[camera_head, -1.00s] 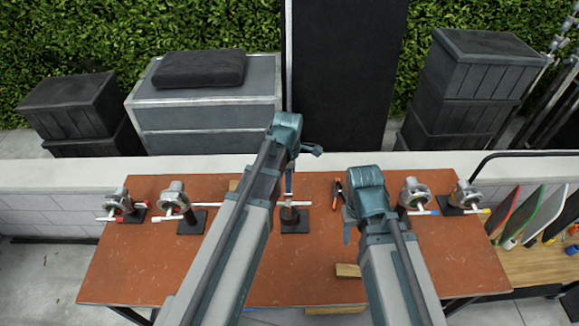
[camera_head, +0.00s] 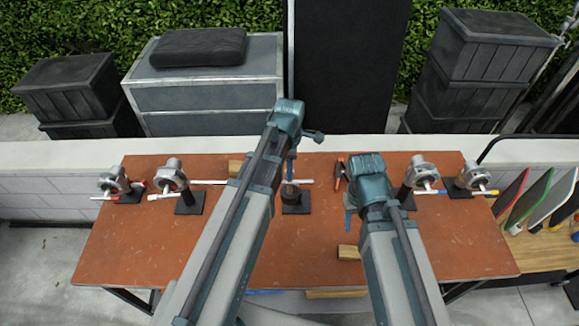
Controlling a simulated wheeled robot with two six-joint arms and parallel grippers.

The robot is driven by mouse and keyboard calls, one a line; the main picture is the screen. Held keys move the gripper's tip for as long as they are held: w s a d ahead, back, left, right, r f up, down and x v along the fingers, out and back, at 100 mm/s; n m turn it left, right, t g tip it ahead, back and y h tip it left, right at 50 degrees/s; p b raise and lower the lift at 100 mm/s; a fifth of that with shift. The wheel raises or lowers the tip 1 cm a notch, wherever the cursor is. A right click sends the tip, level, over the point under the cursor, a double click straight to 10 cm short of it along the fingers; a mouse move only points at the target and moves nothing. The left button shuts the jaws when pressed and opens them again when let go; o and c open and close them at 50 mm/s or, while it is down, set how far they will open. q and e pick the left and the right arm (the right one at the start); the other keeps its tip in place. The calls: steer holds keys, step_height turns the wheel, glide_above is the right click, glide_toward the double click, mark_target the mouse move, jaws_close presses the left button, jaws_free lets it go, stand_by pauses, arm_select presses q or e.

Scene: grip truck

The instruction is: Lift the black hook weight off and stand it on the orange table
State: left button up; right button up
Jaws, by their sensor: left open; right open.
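A dark cylinder on a flat square plate stands at the middle of the orange table (camera_head: 180,250); it looks like the black hook weight (camera_head: 294,196). A pale bar end shows at its top, and a hook cannot be made out. My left gripper (camera_head: 291,170) points down just above and behind it, partly hidden by my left arm. It is open and apart from the weight as far as I can see. My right gripper (camera_head: 348,212) is open and empty over the table to the right of the weight, mostly hidden behind its own wrist.
Clamp heads on black stands stand at the left (camera_head: 172,177) and right (camera_head: 424,170), with bars reaching sideways. Orange-handled pliers (camera_head: 339,172) and wooden blocks (camera_head: 348,252) lie on the table. The front left of the table is bare.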

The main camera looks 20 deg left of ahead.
arm_select(q)
steer(key=shift+f+b, duration=1.4)
steer(key=shift+f, duration=0.4)
arm_select(e)
steer(key=shift+f, duration=1.8)
arm_select(q)
jaws_close()
steer(key=shift+r, duration=0.25)
arm_select(e)
steer(key=shift+r, duration=0.25)
arm_select(q)
steer(key=shift+r+p, duration=1)
steer(key=shift+p, duration=0.25)
arm_select(e)
steer(key=shift+r, duration=1)
arm_select(q)
steer(key=shift+s, duration=0.1)
steer(key=shift+s+d, duration=0.25)
steer(key=shift+s, duration=0.5)
steer(key=shift+s+d, duration=0.2)
steer(key=shift+s, duration=0.6)
steer(key=shift+s+d, duration=0.25)
steer(key=shift+s, duration=0.5)
